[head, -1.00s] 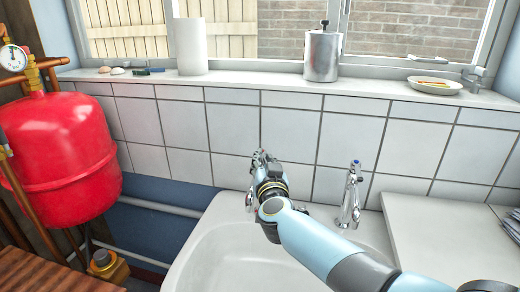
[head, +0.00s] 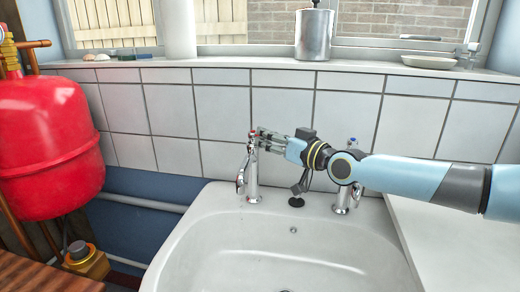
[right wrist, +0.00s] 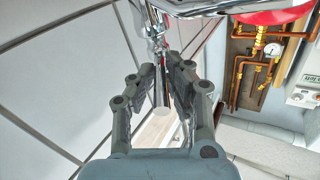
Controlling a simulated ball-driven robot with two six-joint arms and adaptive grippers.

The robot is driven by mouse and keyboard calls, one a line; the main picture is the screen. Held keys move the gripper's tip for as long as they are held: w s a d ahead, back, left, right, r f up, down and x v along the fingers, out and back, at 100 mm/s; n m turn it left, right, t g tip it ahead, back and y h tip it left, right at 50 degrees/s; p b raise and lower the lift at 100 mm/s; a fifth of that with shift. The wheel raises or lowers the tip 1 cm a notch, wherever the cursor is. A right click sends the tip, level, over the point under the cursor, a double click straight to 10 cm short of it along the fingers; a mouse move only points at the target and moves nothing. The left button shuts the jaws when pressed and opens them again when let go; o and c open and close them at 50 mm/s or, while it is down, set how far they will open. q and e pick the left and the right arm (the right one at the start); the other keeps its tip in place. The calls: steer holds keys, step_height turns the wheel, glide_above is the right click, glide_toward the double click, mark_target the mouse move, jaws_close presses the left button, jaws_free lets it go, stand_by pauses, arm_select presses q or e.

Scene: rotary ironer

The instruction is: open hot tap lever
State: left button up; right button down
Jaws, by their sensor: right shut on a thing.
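The hot tap (head: 253,182) is a chrome pillar tap with a red-marked top, standing upright at the back left of the white basin (head: 205,245). My right gripper (head: 263,138) reaches in from the right and is shut on the hot tap lever at the top of the tap. The fingers hide most of the lever. In the right wrist view the gripper (right wrist: 165,72) has its fingers close together, with chrome tap parts (right wrist: 154,28) just beyond the tips. I cannot make out the lever's exact angle. My left gripper is not in view.
A second chrome tap (head: 342,200) with a blue-marked top stands at the basin's back right, partly behind my right arm. A red vessel (head: 48,140) with copper pipes is at the left. The white tiled wall (head: 225,165) rises close behind the taps.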

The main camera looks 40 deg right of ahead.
stand_by(0.4)
steer(key=c, duration=1.4)
jaws_free()
steer(key=shift+o, duration=0.2)
steer(key=shift+s, duration=0.15)
steer(key=s, duration=1.1)
steer(key=shift+s+d, duration=0.2)
steer(key=shift+s, duration=0.15)
